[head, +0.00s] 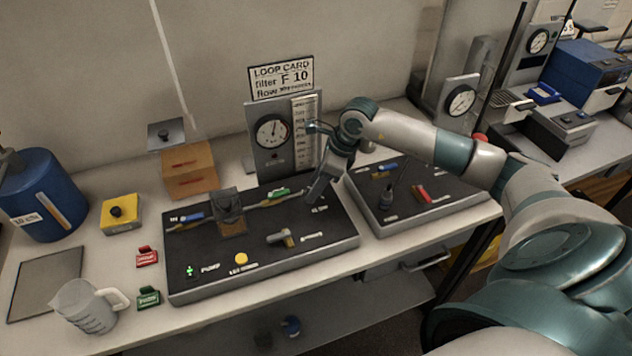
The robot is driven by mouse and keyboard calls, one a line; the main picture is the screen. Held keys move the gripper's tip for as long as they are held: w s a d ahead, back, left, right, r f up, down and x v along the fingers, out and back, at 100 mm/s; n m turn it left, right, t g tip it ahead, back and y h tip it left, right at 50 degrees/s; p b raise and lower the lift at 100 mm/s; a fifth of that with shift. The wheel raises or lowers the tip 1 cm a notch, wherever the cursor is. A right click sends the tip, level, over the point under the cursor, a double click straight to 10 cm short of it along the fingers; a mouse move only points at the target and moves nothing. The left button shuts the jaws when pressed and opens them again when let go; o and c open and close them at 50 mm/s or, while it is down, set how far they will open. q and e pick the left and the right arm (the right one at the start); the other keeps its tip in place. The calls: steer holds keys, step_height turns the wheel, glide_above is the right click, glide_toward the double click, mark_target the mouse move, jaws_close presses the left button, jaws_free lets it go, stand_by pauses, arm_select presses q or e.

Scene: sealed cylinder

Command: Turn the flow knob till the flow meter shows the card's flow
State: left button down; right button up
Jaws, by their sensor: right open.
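The loop card (281,78) stands above the gauge panel. It reads filter F 10, and its flow line is too small to read. The panel bears a round dial (271,131) and a tall pale scale (304,131), which looks like the flow meter; its reading is not legible. My right gripper (314,196) is open and points down over the back right of the left black board (330,235). A small label (320,209) lies just below its fingertips. I cannot make out the flow knob, which may be hidden by the gripper. My left gripper is not in view.
The board carries a filter block (228,212), a blue valve handle (191,217), a green one (279,192) and a yellow button (241,259). A second board (450,206) lies to the right. A jug (82,306) and blue drum (40,195) stand left.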

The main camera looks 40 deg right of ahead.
steer(key=c, duration=1)
steer(key=shift+f+m+b, duration=0.2)
steer(key=shift+m+b, duration=0.5)
steer(key=shift+b, duration=0.25)
steer(key=shift+c, duration=0.2)
steer(key=m+t+h+b, duration=0.1)
steer(key=m+b, duration=0.1)
steer(key=shift+a+m+b, duration=0.15)
steer(key=shift+m+b, duration=0.15)
steer(key=shift+b, duration=0.1)
steer(key=shift+r+m+h+b, duration=0.15)
steer(key=shift+m+h+b, duration=0.25)
steer(key=shift+m+b, duration=0.3)
steer(key=shift+s+r, duration=0.1)
steer(key=o, duration=1)
steer(key=shift+o, duration=0.2)
